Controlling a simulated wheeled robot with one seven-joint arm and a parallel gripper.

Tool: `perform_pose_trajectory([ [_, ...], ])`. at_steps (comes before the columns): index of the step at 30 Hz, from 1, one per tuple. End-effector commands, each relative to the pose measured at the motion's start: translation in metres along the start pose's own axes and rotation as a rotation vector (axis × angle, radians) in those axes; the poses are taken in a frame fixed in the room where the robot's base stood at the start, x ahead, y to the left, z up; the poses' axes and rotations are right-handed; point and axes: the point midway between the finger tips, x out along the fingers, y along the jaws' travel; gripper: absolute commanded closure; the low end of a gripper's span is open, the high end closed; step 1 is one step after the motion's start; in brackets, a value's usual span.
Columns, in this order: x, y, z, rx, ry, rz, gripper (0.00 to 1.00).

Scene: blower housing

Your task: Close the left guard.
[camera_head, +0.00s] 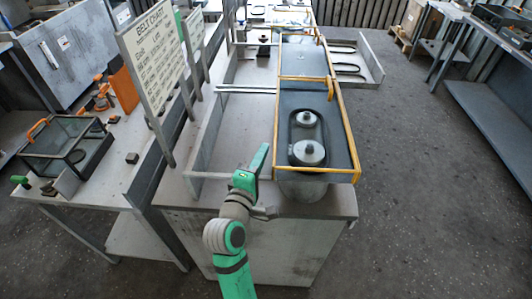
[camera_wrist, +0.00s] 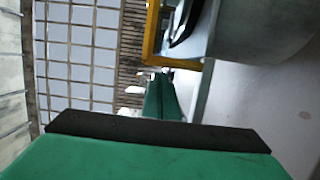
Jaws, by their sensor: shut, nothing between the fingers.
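A long dark housing (camera_head: 342,140) with a yellow edge frame stands on the bench. Two grey pulleys (camera_head: 309,152) show in its oval recess. A yellow-edged grey panel (camera_head: 304,58) lies beyond it, with a small yellow handle (camera_head: 330,89) near where they meet. I cannot tell which part is the left guard. My green gripper (camera_head: 262,153) is shut and empty, just left of the housing's near left corner. In the wrist view, the yellow frame (camera_wrist: 152,35) is close beyond the fingers, beside a grey rounded body (camera_wrist: 255,30); contact cannot be told.
A belt chart board (camera_head: 153,62) stands left of my gripper. Pale rails (camera_head: 208,132) lie between it and the housing. A left table (camera_head: 115,180) holds an orange-handled box (camera_head: 65,140). A tray with belts (camera_head: 368,62) is at the back right. The right floor is open.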

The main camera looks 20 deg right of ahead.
Motion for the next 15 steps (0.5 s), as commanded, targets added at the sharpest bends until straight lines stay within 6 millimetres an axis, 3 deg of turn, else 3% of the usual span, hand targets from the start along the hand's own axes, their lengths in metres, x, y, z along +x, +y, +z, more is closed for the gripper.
perform_pose_trajectory([
  [3,-0.011,0.000,-0.020,0.001,0.009,0.000,1.00],
  [15,-0.090,0.000,-0.021,0.001,0.015,0.001,1.00],
])
